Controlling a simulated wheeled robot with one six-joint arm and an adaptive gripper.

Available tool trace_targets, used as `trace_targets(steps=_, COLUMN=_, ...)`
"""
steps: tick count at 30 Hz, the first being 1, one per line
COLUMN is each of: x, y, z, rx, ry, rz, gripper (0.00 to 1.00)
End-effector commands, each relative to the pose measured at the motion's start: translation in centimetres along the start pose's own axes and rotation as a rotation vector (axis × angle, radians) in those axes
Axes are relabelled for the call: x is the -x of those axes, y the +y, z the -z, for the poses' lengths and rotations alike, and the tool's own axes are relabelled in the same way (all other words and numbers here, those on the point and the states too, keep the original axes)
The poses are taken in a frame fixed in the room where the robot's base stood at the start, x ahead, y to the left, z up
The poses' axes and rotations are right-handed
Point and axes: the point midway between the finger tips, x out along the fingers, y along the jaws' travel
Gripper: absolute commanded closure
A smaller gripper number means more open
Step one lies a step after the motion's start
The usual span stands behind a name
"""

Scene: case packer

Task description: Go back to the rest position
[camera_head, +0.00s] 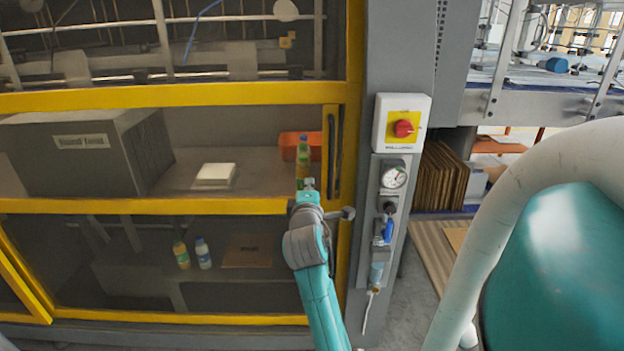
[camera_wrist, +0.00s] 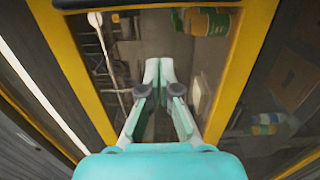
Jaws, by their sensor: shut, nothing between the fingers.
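My gripper (camera_head: 309,184) is at the end of my teal arm, in front of the yellow-framed machine, near the middle yellow bar. In the wrist view my gripper (camera_wrist: 159,72) points at the machine's window, its fingertips together with nothing between them. A green bottle with a yellow label (camera_head: 303,158) stands behind the gripper in the head view, inside the machine. A bottle also shows beyond the fingers in the wrist view (camera_wrist: 207,21).
The yellow frame (camera_head: 180,97) surrounds the panes. Inside are a grey box (camera_head: 80,150), a white block (camera_head: 215,173) and an orange bin (camera_head: 290,140). Two bottles stand lower (camera_head: 181,254). A red switch (camera_head: 403,128) and a gauge (camera_head: 394,178) are on the grey column right of my arm.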

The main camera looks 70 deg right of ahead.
Motion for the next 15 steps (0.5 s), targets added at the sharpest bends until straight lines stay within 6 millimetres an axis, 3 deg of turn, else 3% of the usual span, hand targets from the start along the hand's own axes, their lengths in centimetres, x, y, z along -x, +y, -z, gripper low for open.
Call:
trace_targets(steps=6, x=3.2, y=-0.1, z=0.1, rx=0.001, ry=0.002, rz=0.001, gripper=1.00)
trace_targets(steps=15, x=4.3, y=0.0, z=0.1, rx=0.000, ry=0.002, rz=0.000, gripper=1.00)
